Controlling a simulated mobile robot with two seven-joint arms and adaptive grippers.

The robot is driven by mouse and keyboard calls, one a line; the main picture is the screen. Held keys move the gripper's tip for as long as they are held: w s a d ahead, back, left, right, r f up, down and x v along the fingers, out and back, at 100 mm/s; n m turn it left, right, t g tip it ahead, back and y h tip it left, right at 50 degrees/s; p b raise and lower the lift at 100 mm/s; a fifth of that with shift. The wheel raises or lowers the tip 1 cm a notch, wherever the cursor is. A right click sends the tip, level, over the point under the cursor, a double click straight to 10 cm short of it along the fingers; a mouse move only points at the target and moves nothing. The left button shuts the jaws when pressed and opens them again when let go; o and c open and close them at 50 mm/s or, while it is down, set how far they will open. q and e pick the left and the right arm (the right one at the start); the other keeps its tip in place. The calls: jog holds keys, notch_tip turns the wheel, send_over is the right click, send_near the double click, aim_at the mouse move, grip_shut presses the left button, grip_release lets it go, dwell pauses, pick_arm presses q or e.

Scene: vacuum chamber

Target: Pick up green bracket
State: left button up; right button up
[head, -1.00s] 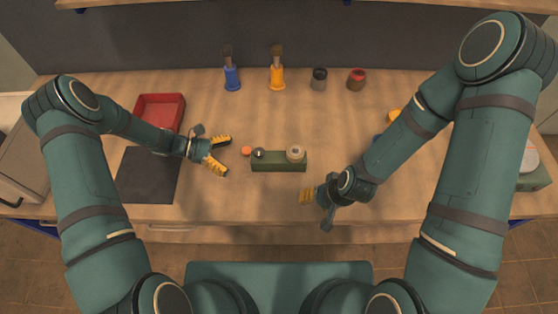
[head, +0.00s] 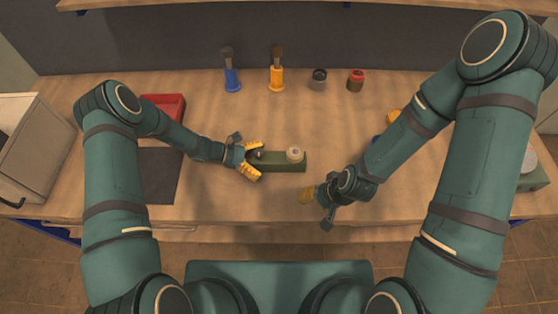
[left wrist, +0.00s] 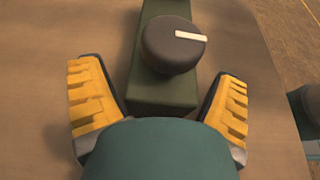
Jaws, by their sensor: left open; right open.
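The green bracket (head: 279,166) is a long dark green block lying on the wooden table, with a pale round piece (head: 294,154) on its right part. In the left wrist view the bracket (left wrist: 163,95) runs away from me, with a dark round knob (left wrist: 172,46) bearing a white mark on top. My left gripper (head: 256,161) is open at the bracket's left end. Its yellow-padded fingers stand on either side of that end, with gaps visible in the left wrist view (left wrist: 158,97). My right gripper (head: 308,195) is open and empty, right of and nearer than the bracket.
A red tray (head: 165,105) and a dark mat (head: 160,175) lie at left, partly behind my left arm. Blue (head: 232,82) and yellow (head: 277,80) brush holders and two small jars (head: 319,80) stand at the back.

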aim_at(259, 152)
pick_arm(q)
jog(key=c, duration=1.3)
jog(key=shift+r, duration=0.1)
jog(key=shift+c, duration=0.2)
jog(key=shift+r, duration=0.1)
notch_tip(259, 152, up, 10)
jog(key=shift+f, duration=0.1)
pick_arm(e)
jog(key=shift+r, duration=0.2)
pick_arm(q)
jog(key=shift+f, duration=0.1)
pick_arm(e)
jog(key=shift+f, duration=0.1)
